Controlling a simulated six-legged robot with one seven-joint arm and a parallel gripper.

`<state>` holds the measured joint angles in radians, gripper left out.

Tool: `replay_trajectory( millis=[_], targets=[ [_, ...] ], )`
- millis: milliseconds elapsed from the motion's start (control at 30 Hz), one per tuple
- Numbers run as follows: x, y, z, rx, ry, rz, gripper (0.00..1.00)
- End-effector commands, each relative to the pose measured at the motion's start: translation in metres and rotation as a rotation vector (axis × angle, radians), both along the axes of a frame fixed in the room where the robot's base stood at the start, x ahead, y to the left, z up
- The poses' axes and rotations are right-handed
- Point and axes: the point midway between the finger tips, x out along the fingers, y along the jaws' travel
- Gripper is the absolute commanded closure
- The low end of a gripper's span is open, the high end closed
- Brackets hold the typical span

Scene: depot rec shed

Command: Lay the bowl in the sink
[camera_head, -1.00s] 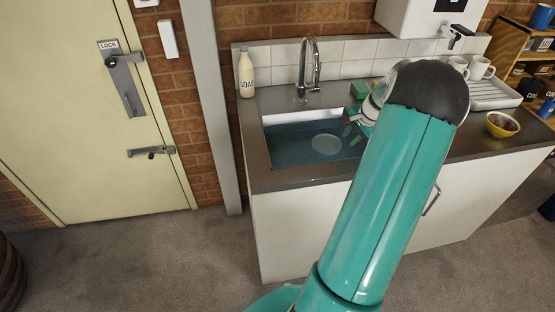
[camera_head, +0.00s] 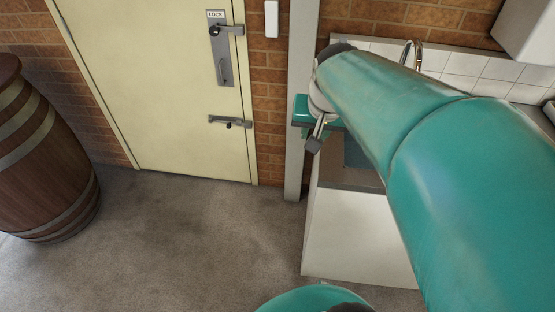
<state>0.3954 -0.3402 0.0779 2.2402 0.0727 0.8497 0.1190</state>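The bowl is not in view now. Only a part of the sink (camera_head: 356,154) shows, at the counter's left end, with bluish water in it; my teal arm hides the rest. My gripper (camera_head: 315,143) hangs at the arm's far end, in front of the sink's left side as seen in the picture. A grey finger points down from it. Its fingers are too small and too covered to tell whether they are open or hold anything.
A curved tap (camera_head: 411,52) stands behind the arm. A cream door (camera_head: 150,90) with a lock plate and handle is left of the counter. A wooden barrel (camera_head: 42,150) stands far left. The carpeted floor (camera_head: 190,240) before the door is clear.

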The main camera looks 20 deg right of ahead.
Motion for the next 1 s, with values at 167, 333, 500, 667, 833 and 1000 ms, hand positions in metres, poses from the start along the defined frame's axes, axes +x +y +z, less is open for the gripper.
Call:
replay_trajectory(
  millis=[167,333,500,667,833,1000],
  targets=[
    [-0.048,0.066,0.009,-0.065,-0.044,0.233,0.73],
    [-0.085,0.099,0.005,-0.100,-0.076,0.395,0.73],
    [-0.098,0.108,0.002,-0.111,-0.086,0.452,0.73],
    [-0.098,0.108,0.002,-0.112,-0.086,0.453,0.73],
    [-0.098,0.108,0.002,-0.111,-0.086,0.451,0.73],
    [-0.098,0.108,0.002,-0.111,-0.086,0.451,0.73]
  ],
)
